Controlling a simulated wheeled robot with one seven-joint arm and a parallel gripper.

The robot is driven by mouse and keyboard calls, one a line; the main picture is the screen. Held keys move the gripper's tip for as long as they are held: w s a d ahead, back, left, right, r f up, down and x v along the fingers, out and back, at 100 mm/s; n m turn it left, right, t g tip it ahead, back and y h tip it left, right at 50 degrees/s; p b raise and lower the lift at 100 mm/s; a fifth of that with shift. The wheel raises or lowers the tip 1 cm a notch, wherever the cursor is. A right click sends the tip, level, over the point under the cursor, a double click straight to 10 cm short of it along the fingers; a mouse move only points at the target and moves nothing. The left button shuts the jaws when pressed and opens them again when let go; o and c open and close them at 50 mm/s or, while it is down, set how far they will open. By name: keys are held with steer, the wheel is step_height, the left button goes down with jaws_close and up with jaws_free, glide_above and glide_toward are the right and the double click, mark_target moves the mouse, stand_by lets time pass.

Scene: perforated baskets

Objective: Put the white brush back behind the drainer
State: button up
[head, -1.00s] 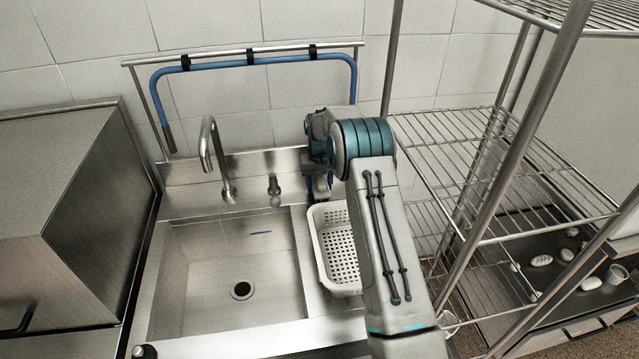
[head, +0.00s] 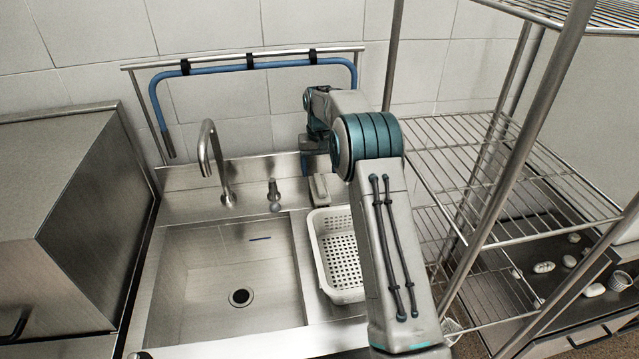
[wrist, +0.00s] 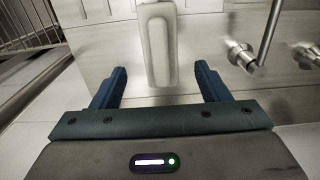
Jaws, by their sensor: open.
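The white brush (head: 320,189) stands behind the white perforated drainer (head: 318,252), by the sink's steel back ledge. In the wrist view the brush (wrist: 158,48) looks like a pale rounded block, between and ahead of my two blue fingers. My gripper (wrist: 160,73) is open, with a gap on both sides of the brush. My arm also covers the right side of the drainer.
A wire shelf rack (head: 500,185) is close on the right. A blue hose (head: 250,65) hangs on the wall rail.

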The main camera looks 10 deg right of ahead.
mark_target(320, 183)
step_height(320, 183, up, 3)
steer(key=shift+r, duration=0.1)
steer(key=s+r+t, duration=0.1)
steer(key=s+r, duration=0.6)
steer(key=s, duration=0.3)
steer(key=s+r+t, duration=0.1)
steer(key=s+r, duration=0.6)
steer(key=s, duration=0.3)
steer(key=s+f, duration=0.2)
steer(key=s, duration=0.9)
steer(key=s+f+t, duration=0.1)
steer(key=s+f, duration=0.2)
steer(key=s, duration=0.9)
